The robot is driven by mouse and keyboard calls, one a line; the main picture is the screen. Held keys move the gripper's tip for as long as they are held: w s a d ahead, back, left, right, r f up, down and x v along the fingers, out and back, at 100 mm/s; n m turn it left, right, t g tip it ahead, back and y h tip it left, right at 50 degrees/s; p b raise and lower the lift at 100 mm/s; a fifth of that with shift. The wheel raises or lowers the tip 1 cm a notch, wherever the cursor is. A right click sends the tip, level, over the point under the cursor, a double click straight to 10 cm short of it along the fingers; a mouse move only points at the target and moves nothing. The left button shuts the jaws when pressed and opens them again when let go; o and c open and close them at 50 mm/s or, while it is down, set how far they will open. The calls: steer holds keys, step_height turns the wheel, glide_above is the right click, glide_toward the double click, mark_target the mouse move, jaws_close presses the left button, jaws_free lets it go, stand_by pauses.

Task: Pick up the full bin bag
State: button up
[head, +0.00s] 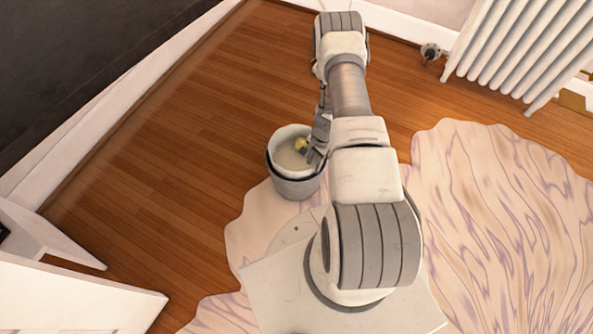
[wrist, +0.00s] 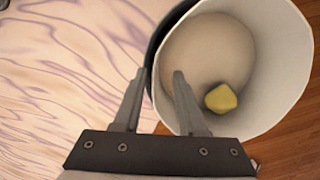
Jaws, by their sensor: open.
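A grey round bin (head: 295,188) stands on the floor in the head view, lined with a whitish bag (head: 283,153). In the wrist view the bag (wrist: 283,65) forms a pale open mouth, with a yellow lump (wrist: 221,98) low inside it. The lump also shows in the head view (head: 301,145). My gripper (wrist: 161,72) is open at the bin's left side in the wrist view. One finger appears over the bag's opening and the other outside the rim. Whether either finger touches the bag cannot be told. In the head view my arm partly hides the gripper and the bin's right side.
A pale, purple-veined rug (head: 500,220) lies on the wooden floor (head: 190,130), reaching up to the bin. A white radiator (head: 515,45) stands at the upper right. White furniture (head: 70,295) stands at the lower left. Bare floor lies left of the bin.

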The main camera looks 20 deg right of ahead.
steer(key=shift+a+f, duration=0.15)
steer(key=shift+f, duration=0.8)
jaws_close()
stand_by(0.6)
